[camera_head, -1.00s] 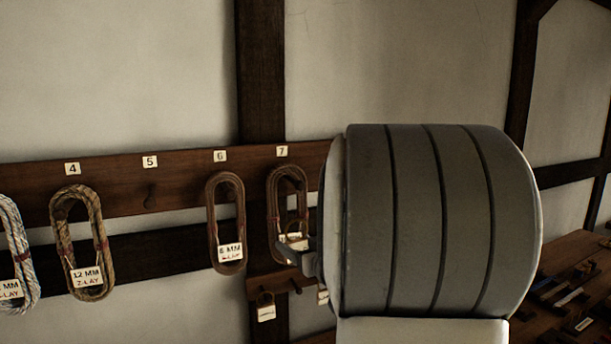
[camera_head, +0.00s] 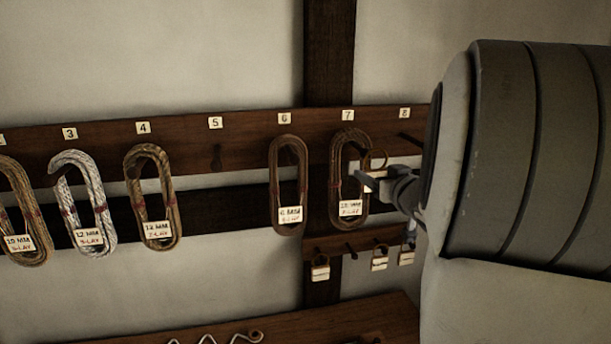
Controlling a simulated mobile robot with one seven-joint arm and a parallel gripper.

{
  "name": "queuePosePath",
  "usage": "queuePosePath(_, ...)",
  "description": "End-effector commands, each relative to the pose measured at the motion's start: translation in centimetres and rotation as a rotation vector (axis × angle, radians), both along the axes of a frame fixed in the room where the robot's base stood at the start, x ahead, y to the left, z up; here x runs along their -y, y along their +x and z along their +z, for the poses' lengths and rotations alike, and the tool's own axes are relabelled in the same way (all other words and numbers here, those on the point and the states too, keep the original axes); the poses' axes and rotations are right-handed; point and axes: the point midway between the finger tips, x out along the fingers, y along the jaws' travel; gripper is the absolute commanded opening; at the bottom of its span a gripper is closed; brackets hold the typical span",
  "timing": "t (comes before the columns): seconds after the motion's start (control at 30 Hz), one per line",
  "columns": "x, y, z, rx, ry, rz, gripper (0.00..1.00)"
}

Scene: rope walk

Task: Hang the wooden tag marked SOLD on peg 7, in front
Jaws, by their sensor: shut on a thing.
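My gripper (camera_head: 376,183) is shut on a small pale tag (camera_head: 368,187), mostly hidden by the fingers. Its lettering cannot be read. A thin ring (camera_head: 379,159) stands up above the fingers. A dark brown rope coil (camera_head: 337,186) with a white label hangs under the number 7 plate (camera_head: 348,115). The gripper and tag are in front of the coil's right side, below the height of the pegs. Peg 7 itself cannot be made out clearly at the top of the coil. Whether the ring touches anything cannot be told.
Coils hang under 3, 4 and 6 (camera_head: 287,185); peg 5 (camera_head: 216,157) is bare. Peg 8 (camera_head: 409,138) sticks out close to my arm. A lower rack (camera_head: 335,244) holds several small tags (camera_head: 320,270) and a bare peg. A wooden bench (camera_head: 330,318) stands below.

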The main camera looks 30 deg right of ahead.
Motion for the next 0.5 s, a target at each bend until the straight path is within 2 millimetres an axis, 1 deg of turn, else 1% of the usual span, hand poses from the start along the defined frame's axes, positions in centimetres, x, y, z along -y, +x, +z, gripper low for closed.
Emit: queuePosePath(0.5, 0.7, 3.1, -0.4, 0.000, 0.000, 0.000, 0.15)
